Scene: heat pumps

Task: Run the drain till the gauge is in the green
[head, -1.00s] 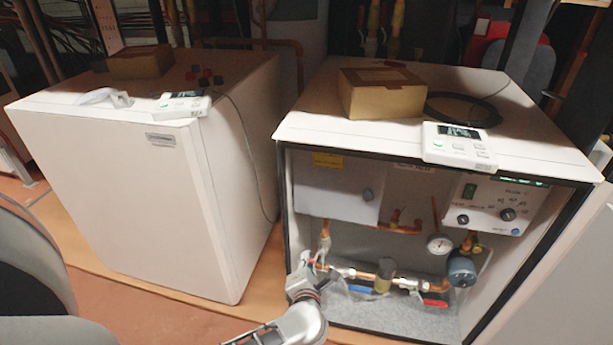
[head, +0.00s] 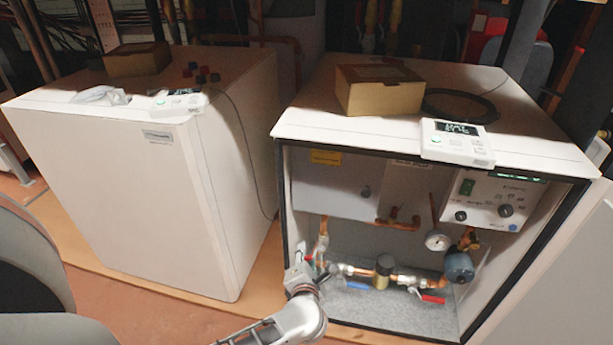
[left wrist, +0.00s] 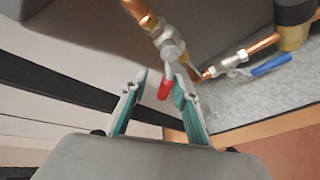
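The pressure gauge (head: 437,240), round and white-faced, sits inside the open right-hand heat pump. Its needle and any green zone are too small to read. A valve (left wrist: 170,48) on a copper pipe shows in the left wrist view, with a red-tipped lever (left wrist: 165,89) pointing toward my gripper. My left gripper (left wrist: 160,80) is open, its green-lined fingers on either side of the red tip; I cannot tell whether they touch it. In the head view, my left gripper (head: 318,272) is at the left end of the lower piping. My right gripper is not in view.
A blue lever (head: 356,285) and another red lever (head: 432,298) lie along the lower pipe. A blue pump (head: 459,266) is at the right. The cabinet's left front edge (head: 283,210) is close to my gripper. A closed heat pump (head: 140,200) stands to the left.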

